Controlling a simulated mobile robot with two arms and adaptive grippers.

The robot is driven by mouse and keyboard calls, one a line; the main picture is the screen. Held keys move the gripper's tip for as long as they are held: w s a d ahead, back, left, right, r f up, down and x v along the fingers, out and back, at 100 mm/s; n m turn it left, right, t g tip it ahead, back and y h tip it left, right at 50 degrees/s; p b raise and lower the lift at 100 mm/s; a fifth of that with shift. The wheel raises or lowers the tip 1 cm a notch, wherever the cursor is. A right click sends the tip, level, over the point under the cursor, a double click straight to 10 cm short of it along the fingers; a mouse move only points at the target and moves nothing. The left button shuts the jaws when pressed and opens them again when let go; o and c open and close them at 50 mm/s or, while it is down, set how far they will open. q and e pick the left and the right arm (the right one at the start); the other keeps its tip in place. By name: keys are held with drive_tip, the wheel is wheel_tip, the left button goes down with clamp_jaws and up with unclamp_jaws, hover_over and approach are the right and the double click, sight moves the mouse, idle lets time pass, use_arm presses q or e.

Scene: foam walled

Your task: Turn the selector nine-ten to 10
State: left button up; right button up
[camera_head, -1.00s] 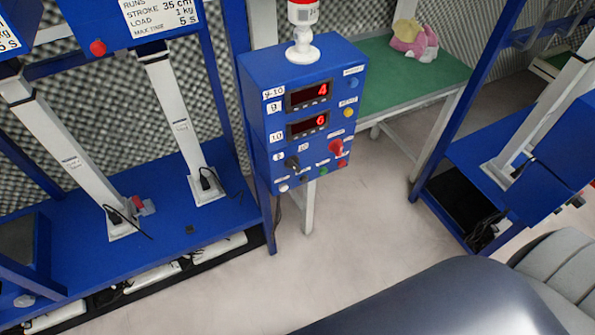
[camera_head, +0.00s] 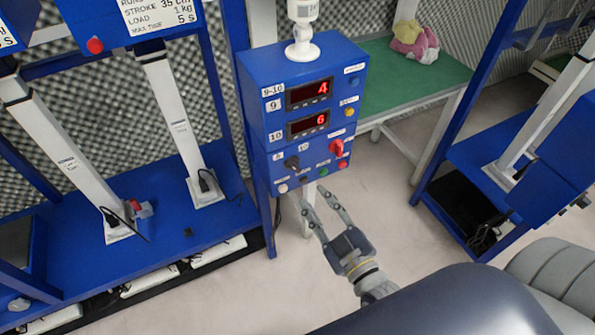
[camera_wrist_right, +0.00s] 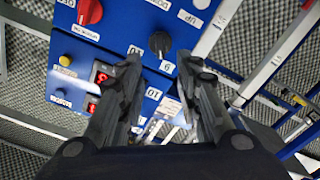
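The nine-ten selector is a black knob (camera_head: 292,163) low on the front of the blue control box (camera_head: 262,62), between a 9 label at its left and a 10 label at its upper right. In the right wrist view the knob (camera_wrist_right: 160,42) shows ahead of the fingers, and its narrow end seems nearer the 9 label (camera_wrist_right: 167,67) than the 10 label (camera_wrist_right: 135,49). My right gripper (camera_head: 315,196) is open and empty, below and in front of the box, apart from the knob. Its two fingers (camera_wrist_right: 163,75) also show in the wrist view. My left gripper is out of view.
A red knob (camera_head: 337,148) and several small buttons share the panel, below displays reading 4 (camera_head: 310,91) and 6 (camera_head: 308,123). A green-topped table (camera_head: 395,85) stands behind at the right. Blue test frames stand on both sides. The floor (camera_head: 240,290) in front is clear.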

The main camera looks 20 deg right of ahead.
sight(296, 169)
drive_tip(key=w, duration=0.3)
drive_tip(key=w+p, duration=0.1)
drive_tip(key=w, duration=0.6)
drive_tip(key=shift+w+a, duration=0.3)
drive_tip(key=shift+a, duration=0.1)
drive_tip(key=shift+c, duration=0.3)
clamp_jaws()
